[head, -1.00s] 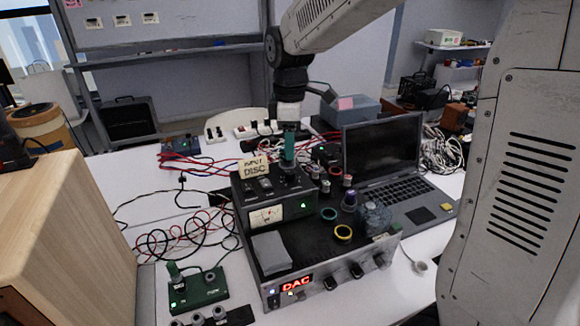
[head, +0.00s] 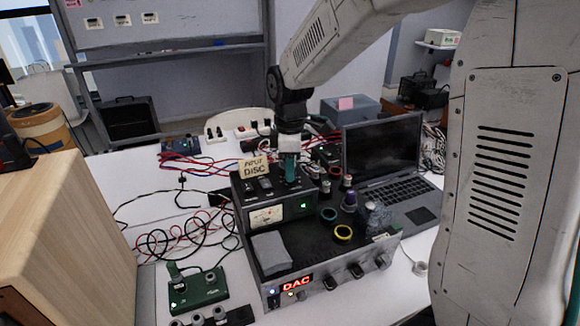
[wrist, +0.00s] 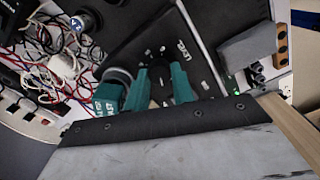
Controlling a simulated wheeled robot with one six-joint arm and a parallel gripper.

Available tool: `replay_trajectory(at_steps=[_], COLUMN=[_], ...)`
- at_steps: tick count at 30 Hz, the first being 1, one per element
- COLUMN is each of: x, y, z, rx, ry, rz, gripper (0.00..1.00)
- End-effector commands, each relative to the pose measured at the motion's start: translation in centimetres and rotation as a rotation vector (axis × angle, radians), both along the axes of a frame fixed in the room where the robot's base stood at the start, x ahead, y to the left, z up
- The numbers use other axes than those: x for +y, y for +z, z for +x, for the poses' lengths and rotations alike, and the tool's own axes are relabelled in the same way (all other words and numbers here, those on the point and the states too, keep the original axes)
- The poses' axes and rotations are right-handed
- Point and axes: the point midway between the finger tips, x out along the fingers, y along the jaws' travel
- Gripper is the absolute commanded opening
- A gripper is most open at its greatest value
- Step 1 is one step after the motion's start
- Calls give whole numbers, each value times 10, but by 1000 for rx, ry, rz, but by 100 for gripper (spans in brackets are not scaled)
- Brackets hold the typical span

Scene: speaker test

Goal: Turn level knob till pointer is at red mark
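My gripper (head: 289,178) points down over the top of the small black unit (head: 239,200) with a meter (head: 266,215). Its two teal fingers also show in the wrist view (wrist: 160,74), apart, with a dark gap between them. The knob on the unit's top is low at the fingertips and mostly hidden by them; I cannot tell whether they touch it. White marks and lettering (wrist: 182,46) show on the dark panel beyond the fingertips. I cannot make out a pointer or a red mark.
A larger unit with a red DAC display (head: 296,284) carries the small unit, a grey block (head: 271,252) and small jars. A sign reading DISC (head: 254,167) stands close left of my gripper. An open laptop (head: 382,150) is at right, cables at left.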

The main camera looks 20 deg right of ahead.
Motion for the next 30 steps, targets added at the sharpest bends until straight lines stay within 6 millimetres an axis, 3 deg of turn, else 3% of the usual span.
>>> replay_trajectory(at_steps=[14,30], x=[0,0], y=[0,1], z=[0,0], rx=[0,0], ry=[-99,-574], rz=[0,0], gripper=[2,2])
